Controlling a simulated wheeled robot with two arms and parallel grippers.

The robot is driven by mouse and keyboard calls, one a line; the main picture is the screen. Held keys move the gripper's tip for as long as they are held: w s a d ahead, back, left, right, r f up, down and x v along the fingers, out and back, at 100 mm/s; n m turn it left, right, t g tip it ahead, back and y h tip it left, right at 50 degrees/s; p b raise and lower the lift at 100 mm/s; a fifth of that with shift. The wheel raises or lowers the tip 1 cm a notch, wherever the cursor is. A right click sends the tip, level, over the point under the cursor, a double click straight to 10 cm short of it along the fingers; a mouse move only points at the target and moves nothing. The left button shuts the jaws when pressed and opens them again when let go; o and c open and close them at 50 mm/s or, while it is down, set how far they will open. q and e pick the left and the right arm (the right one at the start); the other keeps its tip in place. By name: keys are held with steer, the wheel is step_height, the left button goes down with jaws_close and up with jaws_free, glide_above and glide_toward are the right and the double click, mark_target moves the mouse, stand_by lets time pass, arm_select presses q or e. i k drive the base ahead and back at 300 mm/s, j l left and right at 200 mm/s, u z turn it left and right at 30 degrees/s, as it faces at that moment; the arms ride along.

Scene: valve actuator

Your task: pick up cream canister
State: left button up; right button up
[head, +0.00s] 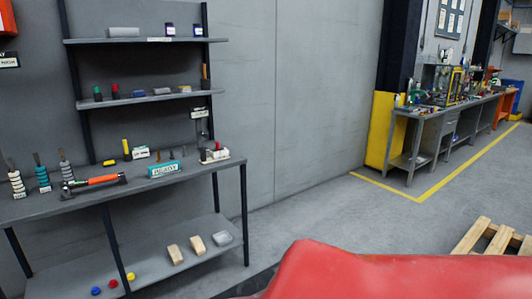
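I cannot make out a clear cream canister in the head view. Two small dark blue jars with pale tops stand on the top shelf, a left jar (170,30) and a right jar (198,30). They are too small to tell whether either is the canister. Neither of my grippers is in view, so their state and distance from the shelves do not show.
The grey shelf unit's worktop (205,166) holds an orange-handled tool (98,181), a teal box (164,170) and several ribbed upright items. Its lower shelf (75,275) holds wooden blocks (175,254). A workbench (425,125) stands back right; a pallet (490,237) lies right. Open floor lies between.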

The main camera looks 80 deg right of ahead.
mark_target(215, 155)
steer(key=z, duration=2.4)
steer(key=i, duration=0.15)
